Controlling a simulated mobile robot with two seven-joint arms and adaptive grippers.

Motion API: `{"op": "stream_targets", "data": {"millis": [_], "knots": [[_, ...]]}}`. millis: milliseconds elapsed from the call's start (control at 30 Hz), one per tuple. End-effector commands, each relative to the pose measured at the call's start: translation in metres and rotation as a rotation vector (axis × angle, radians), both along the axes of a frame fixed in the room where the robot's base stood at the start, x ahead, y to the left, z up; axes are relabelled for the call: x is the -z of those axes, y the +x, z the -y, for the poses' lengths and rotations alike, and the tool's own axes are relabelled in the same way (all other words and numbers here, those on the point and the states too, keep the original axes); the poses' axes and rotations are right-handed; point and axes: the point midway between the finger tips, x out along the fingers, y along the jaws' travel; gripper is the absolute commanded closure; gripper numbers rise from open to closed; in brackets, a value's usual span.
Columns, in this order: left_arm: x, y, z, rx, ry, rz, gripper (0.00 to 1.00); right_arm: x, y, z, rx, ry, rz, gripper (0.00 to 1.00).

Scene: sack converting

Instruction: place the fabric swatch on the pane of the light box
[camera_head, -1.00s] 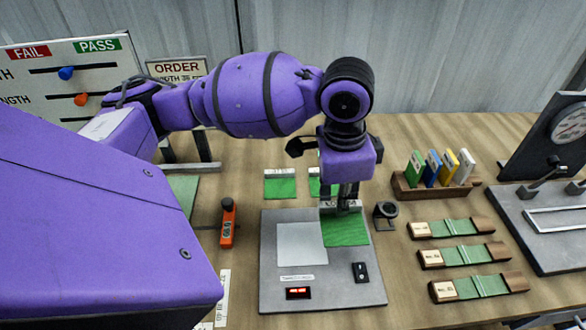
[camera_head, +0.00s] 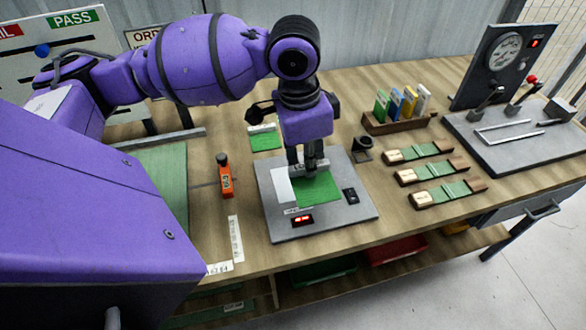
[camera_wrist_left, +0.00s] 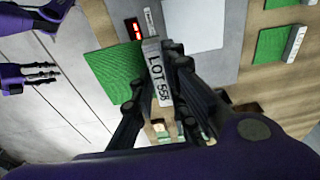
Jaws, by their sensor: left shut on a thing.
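My left gripper (camera_head: 307,168) is shut on the white tag end of a green fabric swatch (camera_head: 319,189). In the left wrist view the tag reads LOT 558, and the swatch (camera_wrist_left: 112,72) extends from it. The grey light box (camera_head: 345,214) lies on the bench with a red-lit display at its front. The swatch is over the box and hides the right part of its whitish pane (camera_head: 282,187). I cannot tell whether the swatch touches the pane. My right gripper (camera_wrist_left: 45,80) shows in the left wrist view, its fingers apart and empty.
Another tagged green swatch (camera_head: 265,141) lies behind the box. An orange device (camera_head: 225,178) stands left, and a small black loupe-like stand (camera_head: 362,148) right. Several swatch holders (camera_head: 432,172), a rack of coloured cards (camera_head: 400,121) and a gauge machine (camera_head: 505,125) are farther right.

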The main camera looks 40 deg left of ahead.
Motion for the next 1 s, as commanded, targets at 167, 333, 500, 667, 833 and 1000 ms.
{"op": "stream_targets", "data": {"millis": [167,333,500,667,833,1000], "knots": [[0.023,0.026,-0.037,-0.007,0.002,-0.006,1.0,0.001,0.003,0.0,-0.001,-0.002,0.007,0.6],[0.052,0.046,-0.063,-0.004,0.001,-0.007,1.0,0.003,0.003,0.0,0.0,-0.001,0.007,0.6],[0.073,0.058,-0.077,-0.001,0.0,-0.004,1.0,0.006,0.001,0.0,0.002,-0.001,0.002,0.6],[0.08,0.062,-0.082,0.001,0.0,-0.001,1.0,0.007,0.0,0.0,0.004,0.0,0.0,0.6],[0.098,0.065,-0.088,0.0,0.0,-0.006,1.0,0.01,-0.002,0.0,0.004,0.0,-0.005,0.6],[0.118,0.066,-0.087,0.002,0.0,-0.001,1.0,0.012,-0.004,0.0,0.004,-0.001,-0.01,0.6]]}}
